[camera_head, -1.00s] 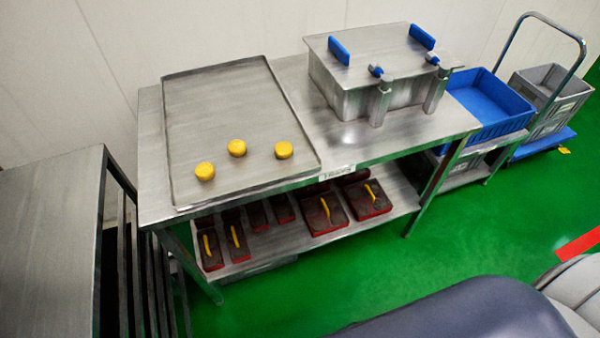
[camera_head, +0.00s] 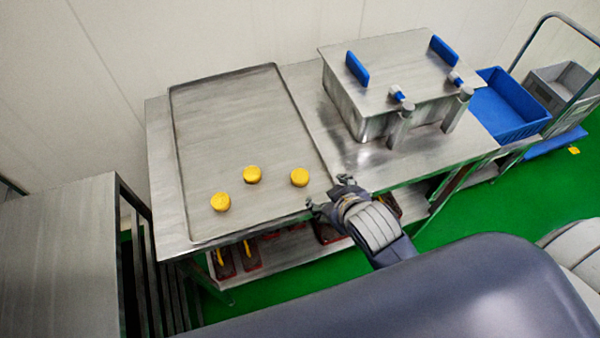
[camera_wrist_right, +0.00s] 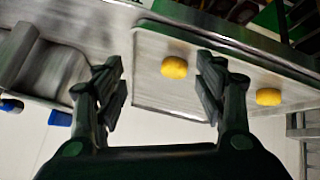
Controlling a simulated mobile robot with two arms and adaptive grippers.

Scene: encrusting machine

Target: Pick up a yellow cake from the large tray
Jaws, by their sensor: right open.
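Three yellow cakes lie near the front edge of the large tray (camera_head: 245,110) on the metal table. In the head view they are the left cake (camera_head: 221,201), the middle cake (camera_head: 252,174) and the right cake (camera_head: 299,177). My right gripper (camera_head: 328,194) is at the tray's front right corner, just right of the right cake. It is open and empty. In the right wrist view, one cake (camera_wrist_right: 174,68) shows between the open fingers (camera_wrist_right: 160,88), and another cake (camera_wrist_right: 268,97) lies beyond the right finger. My left gripper is not in view.
A metal box with blue handles (camera_head: 395,70) stands on the table to the right of the tray. A blue crate (camera_head: 510,105) and a trolley are farther right. Red-and-dark boxes sit on the shelf below. Most of the tray behind the cakes is bare.

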